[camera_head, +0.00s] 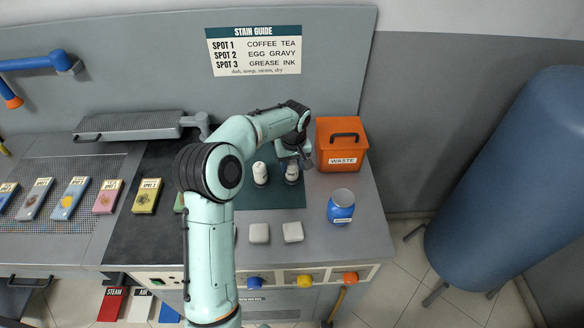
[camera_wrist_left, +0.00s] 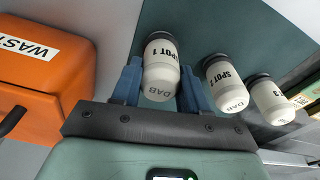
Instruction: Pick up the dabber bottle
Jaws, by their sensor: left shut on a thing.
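Three white dabber bottles with dark bases show in the left wrist view. The SPOT 1 bottle (camera_wrist_left: 161,68) is between the fingers of my left gripper (camera_wrist_left: 160,88), which is shut on it. It also shows in the head view (camera_head: 292,175), partly covered by the gripper from above. I cannot tell whether its base touches the mat. The SPOT 2 bottle (camera_wrist_left: 225,85) stands beside it, also visible in the head view (camera_head: 260,174). The third bottle (camera_wrist_left: 270,101) is hidden behind my arm in the head view. My right gripper is in no view.
An orange waste bin (camera_head: 340,148) stands close to the right of the gripper. A blue jar (camera_head: 340,208) is nearer the front edge. Pale pads (camera_head: 292,232) lie in front of the green mat (camera_head: 278,200). Labelled cards (camera_head: 147,196) lie to the left.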

